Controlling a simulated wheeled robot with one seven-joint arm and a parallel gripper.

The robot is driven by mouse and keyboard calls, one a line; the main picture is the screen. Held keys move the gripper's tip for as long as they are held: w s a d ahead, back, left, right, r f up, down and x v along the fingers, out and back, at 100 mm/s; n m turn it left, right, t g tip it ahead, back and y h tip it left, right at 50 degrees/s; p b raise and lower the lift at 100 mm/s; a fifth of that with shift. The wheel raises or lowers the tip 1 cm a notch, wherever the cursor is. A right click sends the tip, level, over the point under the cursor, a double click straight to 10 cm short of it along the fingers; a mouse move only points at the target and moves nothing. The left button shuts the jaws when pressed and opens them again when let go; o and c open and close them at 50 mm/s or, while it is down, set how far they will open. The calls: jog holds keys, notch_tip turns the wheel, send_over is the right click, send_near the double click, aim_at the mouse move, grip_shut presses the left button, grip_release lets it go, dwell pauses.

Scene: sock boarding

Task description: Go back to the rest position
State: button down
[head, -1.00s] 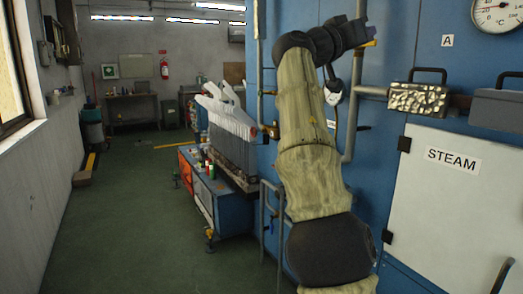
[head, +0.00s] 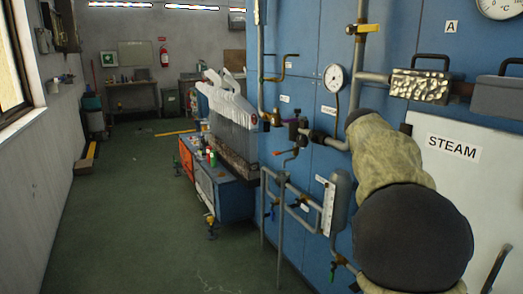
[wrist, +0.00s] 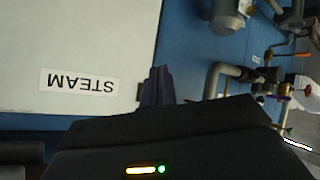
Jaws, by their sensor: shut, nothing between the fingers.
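My gripper (wrist: 157,86) shows in the wrist view as dark fingers held together, with nothing between them. It is in front of the blue steam cabinet, beside the edge of the white door panel with the STEAM label (wrist: 79,84). The wrist picture is turned, so the label reads upside down. In the head view my arm is folded at the right, its sleeved links in front of the cabinet. My gripper is hidden behind the arm there.
The blue cabinet (head: 300,100) fills the right side, with pipes, valves and a small gauge (head: 333,77) standing out from it. A blue cart (head: 232,196) carries a rack of white sock forms (head: 226,92). The green floor (head: 130,220) at left is clear.

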jog(key=s+a+f+n+g+y, duration=0.1)
jog(key=s+a+f+y, duration=0.2)
jog(key=f, duration=0.4)
jog(key=s+a+f+g, duration=0.1)
jog(key=s+a+f, duration=0.2)
jog(key=s+f, duration=0.25)
jog(key=s+a+f+n+g+y, duration=0.1)
jog(key=s+a+f+y, duration=0.2)
jog(key=f, duration=0.5)
jog(key=s+a+f+g, duration=0.1)
jog(key=s+a+f, duration=0.15)
jog(key=s, duration=0.35)
jog(key=s+a+f+n+g+y, duration=0.1)
jog(key=s+a+f, duration=0.1)
jog(key=s+f, duration=0.3)
jog(key=s+a+f+g, duration=0.1)
jog(key=s+a+f, duration=0.2)
jog(key=s, duration=0.5)
jog(key=w+p+v, duration=0.3)
jog(key=p+v, duration=1.2)
jog(key=p, duration=0.1)
jog(key=w+d+r+p+v, duration=0.1)
jog(key=w+p+v, duration=0.2)
jog(key=p+v, duration=1.3)
jog(key=shift+w+d+r, duration=0.25)
jog(key=shift+w, duration=0.35)
